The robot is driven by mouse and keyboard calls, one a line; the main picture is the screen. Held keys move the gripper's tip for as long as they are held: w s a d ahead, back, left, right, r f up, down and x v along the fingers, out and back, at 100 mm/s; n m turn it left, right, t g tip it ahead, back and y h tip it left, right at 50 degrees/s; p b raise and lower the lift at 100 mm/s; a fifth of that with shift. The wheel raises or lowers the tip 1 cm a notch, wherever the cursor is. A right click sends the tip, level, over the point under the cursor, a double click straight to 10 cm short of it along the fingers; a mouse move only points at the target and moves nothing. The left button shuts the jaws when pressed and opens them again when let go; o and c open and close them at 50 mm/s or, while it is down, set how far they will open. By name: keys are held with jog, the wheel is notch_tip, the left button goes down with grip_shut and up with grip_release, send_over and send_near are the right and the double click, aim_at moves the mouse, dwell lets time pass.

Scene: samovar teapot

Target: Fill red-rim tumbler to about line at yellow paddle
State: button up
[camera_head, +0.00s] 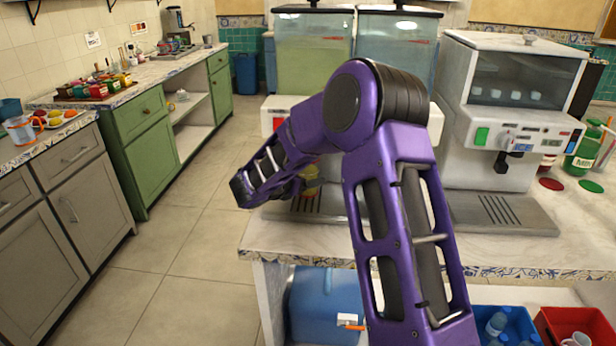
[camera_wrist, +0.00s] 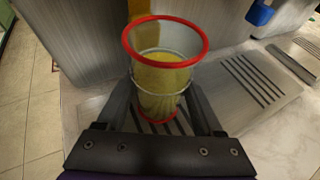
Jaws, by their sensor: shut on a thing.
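The red-rim tumbler (camera_wrist: 158,108) is a clear cup with a red rim and a red base ring, upright in the wrist view. Yellow liquid fills its lower part, and a pale ring runs around its side. The liquid surface looks near or a little above this ring; I cannot tell exactly. My gripper (camera_wrist: 162,88) is shut on the tumbler, one finger on each side. A yellow patch (camera_wrist: 143,32) shows behind the rim; I cannot tell if it is the paddle or a stream. In the head view, my gripper (camera_head: 283,190) is at the left dispenser's drip tray (camera_head: 300,212), partly hidden by my arm.
The left dispenser tank (camera_head: 312,55) holds pale yellow-green liquid; a second tank (camera_head: 400,50) stands beside it. A white machine (camera_head: 512,110) with its own tray (camera_head: 500,212) is on the right. A green bottle (camera_head: 584,150) stands farther right. Open floor lies to the left.

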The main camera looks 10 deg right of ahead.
jog(key=shift+s+a+b, duration=0.15)
jog(key=shift+s+a, duration=0.15)
jog(key=shift+s, duration=0.65)
jog(key=shift+s+a+b, duration=0.15)
jog(key=shift+s+a, duration=0.15)
jog(key=shift+s, duration=0.65)
jog(key=shift+s+a+b, duration=0.15)
jog(key=shift+s+a, duration=0.35)
jog(key=shift+s, duration=1.1)
jog(key=shift+s+a+b, duration=0.1)
jog(key=shift+s+a, duration=0.45)
jog(key=shift+s, duration=1)
jog(key=shift+s+a+b, duration=0.15)
jog(key=shift+s+a, duration=0.35)
jog(key=shift+s, duration=1.1)
